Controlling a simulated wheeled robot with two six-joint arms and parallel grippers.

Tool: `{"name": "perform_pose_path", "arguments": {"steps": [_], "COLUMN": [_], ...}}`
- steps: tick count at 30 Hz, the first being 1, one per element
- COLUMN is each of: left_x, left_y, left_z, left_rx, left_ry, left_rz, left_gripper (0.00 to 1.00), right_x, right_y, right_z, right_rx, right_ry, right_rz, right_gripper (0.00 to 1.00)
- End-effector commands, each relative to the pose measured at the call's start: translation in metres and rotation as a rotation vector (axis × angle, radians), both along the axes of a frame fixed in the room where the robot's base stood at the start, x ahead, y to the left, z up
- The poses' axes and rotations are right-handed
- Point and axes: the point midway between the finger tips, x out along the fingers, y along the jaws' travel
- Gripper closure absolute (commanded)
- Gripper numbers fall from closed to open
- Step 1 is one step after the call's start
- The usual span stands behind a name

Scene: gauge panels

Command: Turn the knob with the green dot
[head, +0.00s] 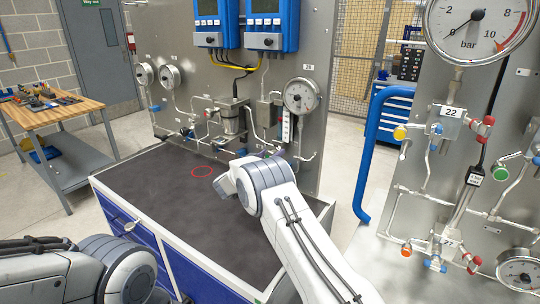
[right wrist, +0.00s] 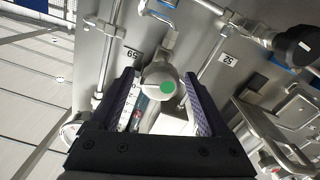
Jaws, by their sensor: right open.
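The knob with the green dot (right wrist: 167,87) is a round grey knob in the right wrist view, facing the camera. My right gripper (right wrist: 160,78) is open, with one dark purple-lined finger on each side of the knob. The knob lies between the fingertips, a little nearer the right one, and I see no clear contact. In the head view my right wrist hides the knob. My left gripper is not in view; only links of my left arm show at the bottom left.
The gauge panel (head: 335,60) carries pipes, a dial gauge (head: 300,95) and blue instruments (head: 270,25). Number tags 59 (right wrist: 131,54) and 52 (right wrist: 228,58) flank the knob. A dark bench top (head: 150,185) is mostly clear. Another panel (head: 465,185) with coloured knobs stands right.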

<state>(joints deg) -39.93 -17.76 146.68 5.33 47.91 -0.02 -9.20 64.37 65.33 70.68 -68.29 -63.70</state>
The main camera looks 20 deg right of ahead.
Motion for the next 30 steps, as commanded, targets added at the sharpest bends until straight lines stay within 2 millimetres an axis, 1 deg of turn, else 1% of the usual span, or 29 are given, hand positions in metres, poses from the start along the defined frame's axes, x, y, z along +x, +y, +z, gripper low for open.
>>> {"name": "perform_pose_path", "arguments": {"steps": [5,12,18,22,30], "left_x": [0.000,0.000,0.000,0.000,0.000], "left_y": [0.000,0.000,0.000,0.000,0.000], "left_z": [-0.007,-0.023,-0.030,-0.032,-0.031], "left_rx": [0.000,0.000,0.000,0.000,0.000], "left_ry": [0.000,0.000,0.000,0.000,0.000], "left_rz": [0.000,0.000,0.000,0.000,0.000], "left_gripper": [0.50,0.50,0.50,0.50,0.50], "right_x": [-0.010,-0.039,-0.058,-0.063,-0.064], "right_y": [0.014,0.053,0.076,0.082,0.083], "right_z": [-0.002,-0.003,-0.001,-0.001,0.000], "right_rx": [0.001,0.000,0.000,0.000,0.000], "right_ry": [0.001,-0.001,-0.002,0.000,0.000], "right_rz": [0.003,0.004,0.003,0.001,0.000], "right_gripper": [0.20,0.20,0.20,0.20,0.20]}}
